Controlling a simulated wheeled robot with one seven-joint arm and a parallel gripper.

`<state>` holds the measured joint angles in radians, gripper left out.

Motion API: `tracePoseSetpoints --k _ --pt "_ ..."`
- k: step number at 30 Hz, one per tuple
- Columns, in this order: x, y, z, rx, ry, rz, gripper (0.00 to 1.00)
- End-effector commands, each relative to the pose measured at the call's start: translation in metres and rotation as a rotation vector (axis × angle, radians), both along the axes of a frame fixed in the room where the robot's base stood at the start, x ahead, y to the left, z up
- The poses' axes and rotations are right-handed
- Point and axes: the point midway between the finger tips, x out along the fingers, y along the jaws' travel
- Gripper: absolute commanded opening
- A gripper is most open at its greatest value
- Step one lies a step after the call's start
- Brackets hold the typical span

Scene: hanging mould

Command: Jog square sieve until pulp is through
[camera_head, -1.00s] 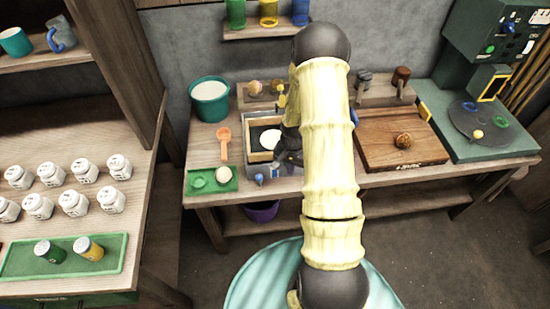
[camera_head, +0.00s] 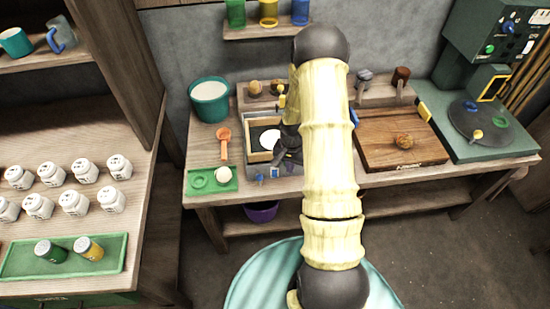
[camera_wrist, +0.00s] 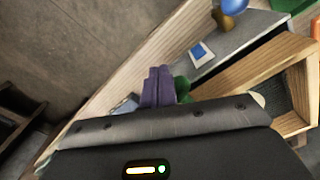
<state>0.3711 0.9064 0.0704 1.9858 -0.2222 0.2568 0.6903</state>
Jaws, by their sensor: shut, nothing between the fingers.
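The square sieve (camera_head: 259,156), a wooden frame with a dark inside, sits on a grey unit on the bench in the head view. A whitish round patch, perhaps pulp (camera_head: 269,139), lies inside it. My dark gripper (camera_head: 286,150) is at the sieve's right side, partly hidden by my arm; contact cannot be told. In the wrist view its purple fingers (camera_wrist: 157,87) are shut and empty. Pale wooden framing (camera_wrist: 262,62) shows to their right, and a grey surface with a blue-and-white label (camera_wrist: 202,53) lies beyond. My arm hides the sieve's right part.
A teal pot (camera_head: 209,100), an orange scoop (camera_head: 224,142) and a green tray (camera_head: 200,182) with a pale ball (camera_head: 223,174) stand left of the sieve. A purple bowl (camera_head: 262,212) sits below.

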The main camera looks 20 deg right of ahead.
Motion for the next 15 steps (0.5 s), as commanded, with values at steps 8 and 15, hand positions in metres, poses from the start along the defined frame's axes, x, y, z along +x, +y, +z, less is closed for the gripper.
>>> tracePoseSetpoints --k 8,15 --pt "0.032 -0.009 0.0 0.0 -0.003 -0.001 0.0" --pt "0.031 -0.009 0.001 0.0 0.0 0.0 0.0"
